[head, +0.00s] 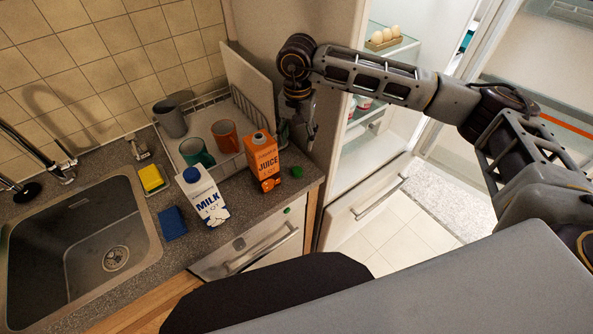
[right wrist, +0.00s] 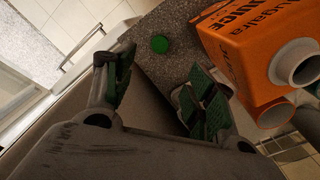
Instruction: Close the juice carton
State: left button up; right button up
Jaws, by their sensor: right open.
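The orange juice carton (head: 262,160) stands upright on the counter beside the dish rack. In the right wrist view the juice carton (right wrist: 247,48) shows an open white spout (right wrist: 297,63) with no cap on it. A round green cap (head: 296,172) lies on the counter just right of the carton; it also shows in the right wrist view (right wrist: 160,44). My right gripper (head: 309,138) is above the counter, right of the carton and apart from it. In the right wrist view its fingers (right wrist: 155,88) are spread and empty. My left gripper is not in view.
A milk carton (head: 202,195) with a blue cap stands left of the juice. Behind are a dish rack (head: 242,100) with mugs. A sponge (head: 152,178), a blue cloth (head: 172,223) and a sink (head: 85,250) lie left. The open fridge (head: 350,165) is right.

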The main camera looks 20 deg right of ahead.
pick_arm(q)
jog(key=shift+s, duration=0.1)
pick_arm(e)
jog(key=b, duration=0.3)
send_over(297, 170)
jog(key=shift+f, duration=4.15)
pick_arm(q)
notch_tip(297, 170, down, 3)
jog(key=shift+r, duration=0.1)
pick_arm(e)
jog(key=shift+f+b, duration=0.65)
jog(key=shift+f, duration=1.25)
jog(key=shift+d+f, duration=0.1)
jog(key=shift+f, duration=0.6)
jog(key=shift+f+b, duration=0.15)
jog(key=shift+b, duration=0.15)
jog(key=shift+c, duration=0.3)
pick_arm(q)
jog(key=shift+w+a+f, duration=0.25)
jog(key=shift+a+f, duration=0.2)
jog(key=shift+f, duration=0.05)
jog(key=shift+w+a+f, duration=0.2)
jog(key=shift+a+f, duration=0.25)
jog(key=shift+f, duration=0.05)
pick_arm(e)
jog(key=c, duration=0.7)
